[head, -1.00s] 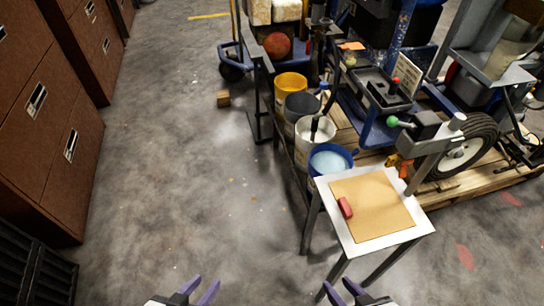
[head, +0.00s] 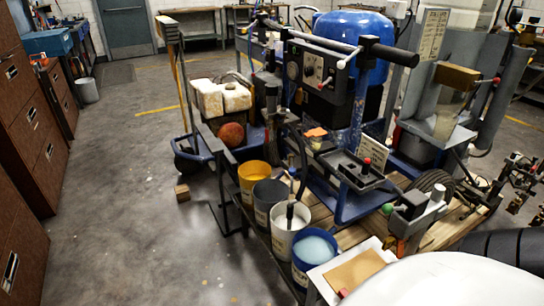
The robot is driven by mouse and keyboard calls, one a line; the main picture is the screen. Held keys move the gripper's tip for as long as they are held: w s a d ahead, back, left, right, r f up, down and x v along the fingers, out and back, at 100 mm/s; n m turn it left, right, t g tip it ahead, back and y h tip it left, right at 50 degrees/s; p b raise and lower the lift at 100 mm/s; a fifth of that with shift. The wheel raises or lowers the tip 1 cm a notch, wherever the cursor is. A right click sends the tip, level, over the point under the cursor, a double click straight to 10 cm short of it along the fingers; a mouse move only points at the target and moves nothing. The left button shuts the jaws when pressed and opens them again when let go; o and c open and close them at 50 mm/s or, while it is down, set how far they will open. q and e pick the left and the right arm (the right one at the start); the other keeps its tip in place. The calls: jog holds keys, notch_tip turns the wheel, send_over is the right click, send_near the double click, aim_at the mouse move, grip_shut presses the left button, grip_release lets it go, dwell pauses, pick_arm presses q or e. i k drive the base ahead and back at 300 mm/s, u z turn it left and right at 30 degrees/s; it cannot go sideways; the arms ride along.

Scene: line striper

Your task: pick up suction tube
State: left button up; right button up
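A dark tube, which looks like the suction tube (head: 290,212), stands in the white bucket (head: 283,240). A dark hose runs up from it toward the blue line striper (head: 345,135). Its lower end is hidden inside the bucket.
A yellow bucket (head: 252,182), a grey bucket (head: 268,198) and a blue bucket (head: 313,250) line up with the white one. A small table (head: 318,278) is partly hidden by a white rounded shape, possibly mine. Open floor (head: 130,235) lies left.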

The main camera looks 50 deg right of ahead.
aim_at(290, 206)
jog(key=i, duration=1.25)
jog(key=z, duration=3.5)
